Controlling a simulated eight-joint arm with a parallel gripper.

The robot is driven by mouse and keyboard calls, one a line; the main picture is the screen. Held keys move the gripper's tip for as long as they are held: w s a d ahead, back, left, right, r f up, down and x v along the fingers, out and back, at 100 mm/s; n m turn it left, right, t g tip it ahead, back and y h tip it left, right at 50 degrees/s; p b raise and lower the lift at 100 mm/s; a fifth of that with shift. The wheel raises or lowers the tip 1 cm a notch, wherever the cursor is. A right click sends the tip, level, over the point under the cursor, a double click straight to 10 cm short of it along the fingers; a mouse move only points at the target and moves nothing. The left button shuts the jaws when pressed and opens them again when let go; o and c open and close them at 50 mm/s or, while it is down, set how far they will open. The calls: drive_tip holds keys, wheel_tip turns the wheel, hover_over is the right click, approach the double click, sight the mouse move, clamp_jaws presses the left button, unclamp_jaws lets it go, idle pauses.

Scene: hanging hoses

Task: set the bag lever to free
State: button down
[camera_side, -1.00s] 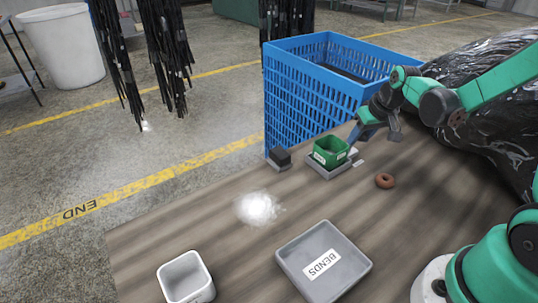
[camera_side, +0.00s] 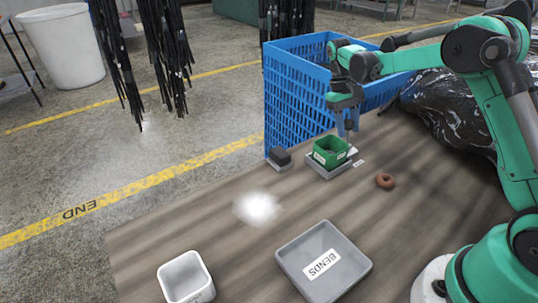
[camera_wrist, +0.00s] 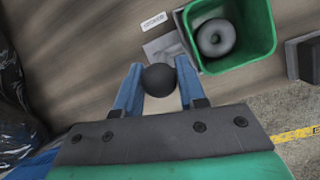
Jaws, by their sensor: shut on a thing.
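A round black knob (camera_wrist: 159,80), which looks like the end of the bag lever, sits between the two blue fingers of my gripper (camera_wrist: 160,88) in the wrist view. The fingers are shut on it from both sides. A pale plate (camera_wrist: 165,46) and a small label (camera_wrist: 154,21) lie just beyond the knob. Any lever shaft and its setting are hidden. In the side view my gripper (camera_side: 348,133) points down just behind the green bin, and the knob cannot be made out there.
The green bin (camera_side: 330,152) stands close by and holds a grey ring (camera_wrist: 216,38). A blue crate (camera_side: 296,105) is behind, a black bag (camera_side: 450,108) to the right. A brown ring (camera_side: 385,180), grey BENDS tray (camera_side: 323,262) and white bin (camera_side: 186,277) are on the table.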

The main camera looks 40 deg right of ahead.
drive_tip(key=shift+w+g, duration=0.2)
drive_tip(key=shift+g, duration=0.2)
drive_tip(key=c, duration=0.8)
unclamp_jaws()
drive_tip(key=shift+v, duration=2.8)
